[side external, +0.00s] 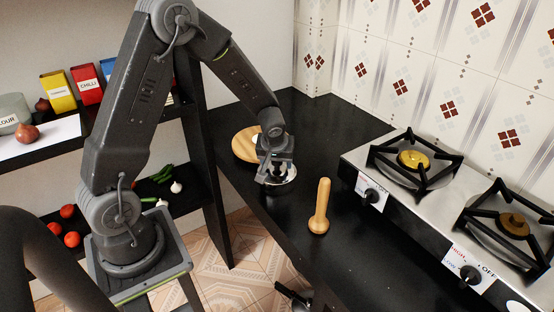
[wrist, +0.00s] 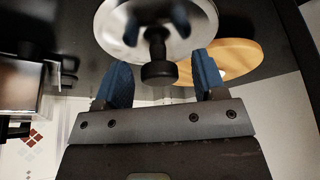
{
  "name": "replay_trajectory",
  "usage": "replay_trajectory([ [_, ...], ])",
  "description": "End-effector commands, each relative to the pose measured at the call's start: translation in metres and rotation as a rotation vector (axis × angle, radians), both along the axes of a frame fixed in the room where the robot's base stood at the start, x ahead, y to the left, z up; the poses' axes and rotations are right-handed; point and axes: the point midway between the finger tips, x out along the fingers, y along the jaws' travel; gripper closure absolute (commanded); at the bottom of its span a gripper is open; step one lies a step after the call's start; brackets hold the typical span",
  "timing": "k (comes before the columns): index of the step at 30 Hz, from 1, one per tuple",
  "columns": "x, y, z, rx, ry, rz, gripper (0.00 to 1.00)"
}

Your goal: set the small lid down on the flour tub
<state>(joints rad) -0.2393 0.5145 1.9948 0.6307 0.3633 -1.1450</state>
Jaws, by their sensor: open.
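The small lid (side external: 289,178), a shiny metal disc, lies on the black counter under my gripper (side external: 275,175). In the wrist view the lid (wrist: 190,25) shows at the top, with a black knob (wrist: 158,72) standing up from it. My gripper (wrist: 160,82) is open, its two blue fingers on either side of the knob with gaps to both. In the side view my gripper hides part of the lid. The flour tub (side external: 12,109), grey-green with a partly cut-off label, stands on the shelf at the left edge.
A round wooden board (side external: 244,144) lies behind the lid; it also shows in the wrist view (wrist: 240,58). A wooden pestle-like piece (side external: 320,207) stands to the right. A stove (side external: 420,210) is farther right. An onion (side external: 27,133) sits before the tub, with spice boxes (side external: 58,92) beside it.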

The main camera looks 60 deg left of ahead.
Motion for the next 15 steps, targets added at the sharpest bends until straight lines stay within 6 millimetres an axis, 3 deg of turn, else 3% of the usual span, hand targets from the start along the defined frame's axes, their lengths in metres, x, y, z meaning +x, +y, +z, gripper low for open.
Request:
replay_trajectory([
  [7,-0.004,-0.004,0.016,0.001,-0.003,0.001,0.36],
  [15,-0.019,-0.021,0.069,0.002,-0.005,-0.001,0.36],
])
